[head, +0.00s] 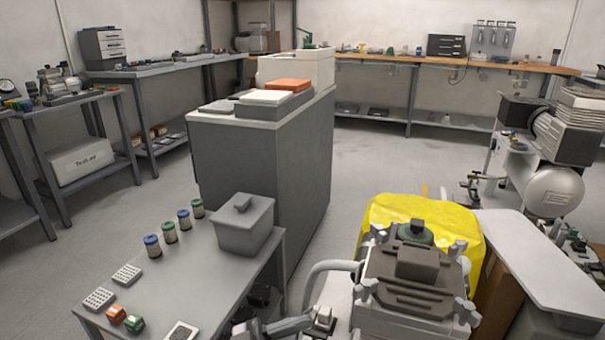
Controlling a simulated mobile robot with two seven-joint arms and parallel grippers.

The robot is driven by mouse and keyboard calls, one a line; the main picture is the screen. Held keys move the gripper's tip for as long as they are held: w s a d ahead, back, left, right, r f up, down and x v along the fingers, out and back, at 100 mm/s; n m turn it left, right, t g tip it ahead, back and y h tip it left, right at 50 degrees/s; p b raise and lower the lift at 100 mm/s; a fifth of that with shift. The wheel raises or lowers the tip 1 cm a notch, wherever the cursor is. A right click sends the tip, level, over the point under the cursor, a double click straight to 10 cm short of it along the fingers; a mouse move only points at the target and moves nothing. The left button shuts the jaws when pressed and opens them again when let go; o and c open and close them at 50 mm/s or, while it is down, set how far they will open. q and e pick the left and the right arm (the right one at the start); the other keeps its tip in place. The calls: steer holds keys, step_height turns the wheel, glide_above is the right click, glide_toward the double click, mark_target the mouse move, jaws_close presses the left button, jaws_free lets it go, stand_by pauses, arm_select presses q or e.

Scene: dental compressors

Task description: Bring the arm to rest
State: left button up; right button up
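Neither gripper shows clearly in the head view. A grey jointed part (288,326) crosses the bottom edge near the middle; I cannot tell whether it belongs to my arm or to the equipment there. Close in front stands a compressor unit (415,275) with a dark ribbed top and a green-and-black knob. A yellow cover (462,222) lies behind it. Another compressor with a silver tank (553,190) stands at the right.
A grey table (215,290) at the lower left holds several small jars (169,232), a lidded grey bin (244,224), and green and orange blocks (126,319). A tall grey cabinet (265,170) stands behind it. Workbenches line the walls. Open floor (385,165) lies right of the cabinet.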

arm_select(q)
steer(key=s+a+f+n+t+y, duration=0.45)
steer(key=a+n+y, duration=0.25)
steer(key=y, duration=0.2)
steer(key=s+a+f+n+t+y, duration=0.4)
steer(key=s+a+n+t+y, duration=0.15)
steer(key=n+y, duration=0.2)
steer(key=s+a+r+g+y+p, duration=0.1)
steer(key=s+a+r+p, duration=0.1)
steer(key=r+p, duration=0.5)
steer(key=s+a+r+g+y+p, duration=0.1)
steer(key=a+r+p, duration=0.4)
steer(key=p, duration=1.3)
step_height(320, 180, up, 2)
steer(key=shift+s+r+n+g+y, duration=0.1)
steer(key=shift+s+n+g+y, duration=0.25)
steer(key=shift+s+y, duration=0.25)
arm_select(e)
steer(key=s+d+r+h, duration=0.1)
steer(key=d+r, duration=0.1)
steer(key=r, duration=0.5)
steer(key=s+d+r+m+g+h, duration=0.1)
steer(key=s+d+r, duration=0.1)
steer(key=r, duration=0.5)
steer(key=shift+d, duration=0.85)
